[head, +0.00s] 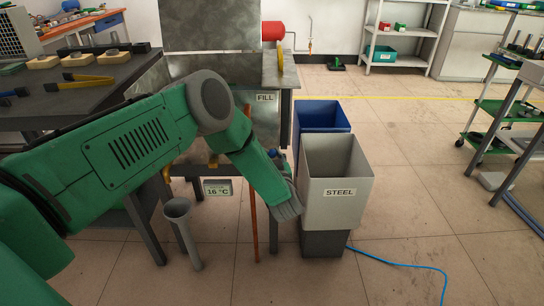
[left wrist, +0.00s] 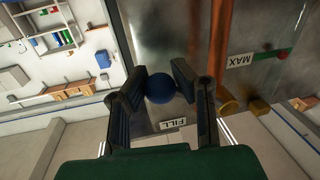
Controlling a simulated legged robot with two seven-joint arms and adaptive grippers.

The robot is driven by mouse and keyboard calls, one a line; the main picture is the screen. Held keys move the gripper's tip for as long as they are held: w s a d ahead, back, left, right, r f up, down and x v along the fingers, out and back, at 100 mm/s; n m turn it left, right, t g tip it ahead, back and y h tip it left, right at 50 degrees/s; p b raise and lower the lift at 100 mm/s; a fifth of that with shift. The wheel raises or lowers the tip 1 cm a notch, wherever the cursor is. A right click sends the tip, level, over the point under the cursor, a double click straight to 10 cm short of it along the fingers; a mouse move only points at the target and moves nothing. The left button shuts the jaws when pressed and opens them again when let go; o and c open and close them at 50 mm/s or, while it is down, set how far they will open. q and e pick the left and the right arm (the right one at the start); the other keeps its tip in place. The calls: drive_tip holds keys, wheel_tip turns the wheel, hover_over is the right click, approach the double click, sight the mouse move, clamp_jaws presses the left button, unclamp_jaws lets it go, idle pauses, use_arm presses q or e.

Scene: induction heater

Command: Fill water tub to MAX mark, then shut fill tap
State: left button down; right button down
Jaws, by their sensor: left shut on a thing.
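In the left wrist view, my left gripper (left wrist: 160,75) has its two dark fingers closed around a round blue knob (left wrist: 161,90). The knob is beside the FILL sign (left wrist: 172,123). A MAX label (left wrist: 240,61) sits on a green strip, with a small red ball (left wrist: 282,55) by it. In the head view, my green left arm reaches down to the tub stand's right side, below the FILL sign (head: 265,98); its fingers are hidden behind the wrist. The metal tub (head: 258,68) is partly covered by my arm. I cannot tell its water level. My right gripper is out of view.
A grey STEEL bin (head: 340,172) and a blue bin (head: 322,115) stand just right of my left wrist. A display (head: 217,188) reads 16 °C. A dark bench (head: 75,100) holds tongs at the left. A blue hose (head: 410,264) lies on the otherwise open floor.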

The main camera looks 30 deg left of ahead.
use_arm(q)
drive_tip(key=shift+w+r, duration=0.15)
drive_tip(key=shift+r, duration=0.35)
drive_tip(key=r+n+p, duration=0.2)
drive_tip(key=n, duration=0.1)
drive_tip(key=shift+w+d+r, duration=0.15)
drive_tip(key=shift+w+d, duration=0.05)
drive_tip(key=shift+d, duration=0.15)
drive_tip(key=shift+r+n+h+p, duration=0.3)
drive_tip(key=shift+r+n+p, duration=0.35)
drive_tip(key=shift+n, duration=0.75)
